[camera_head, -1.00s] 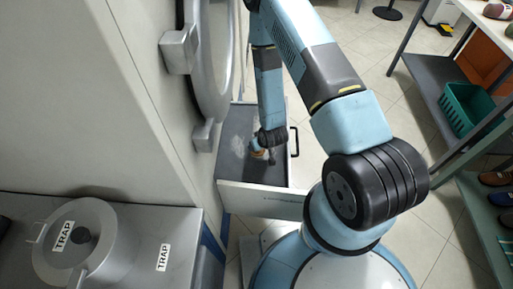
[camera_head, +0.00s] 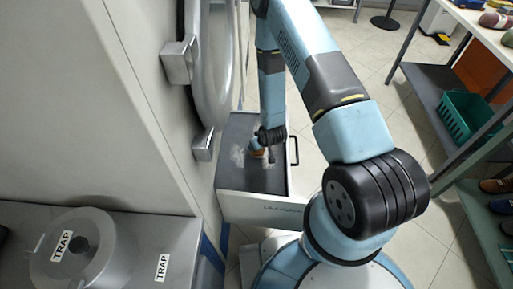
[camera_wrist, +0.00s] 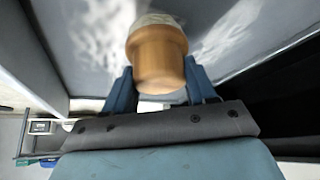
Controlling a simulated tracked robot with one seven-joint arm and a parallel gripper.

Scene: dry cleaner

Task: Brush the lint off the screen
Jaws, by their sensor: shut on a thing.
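The screen (camera_head: 262,181) is the dark grey surface inside a pulled-out white drawer. Pale lint (camera_head: 238,155) lies on its left and far part. In the wrist view, whitish lint patches (camera_wrist: 85,35) show on the grey surface to the left of the brush and fainter ones to the right. My gripper (camera_head: 262,146) is over the drawer. In the wrist view my gripper (camera_wrist: 160,88) is shut on the brush (camera_wrist: 158,58), with its round orange-brown wooden handle toward the camera. Its pale bristles are at the screen; exact contact is hidden.
The lint drawer's front (camera_head: 262,208) has a black handle (camera_head: 294,150). A round machine door ring (camera_head: 212,70) stands at the left. Shelves with a green basket (camera_head: 468,115) and shoes stand right.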

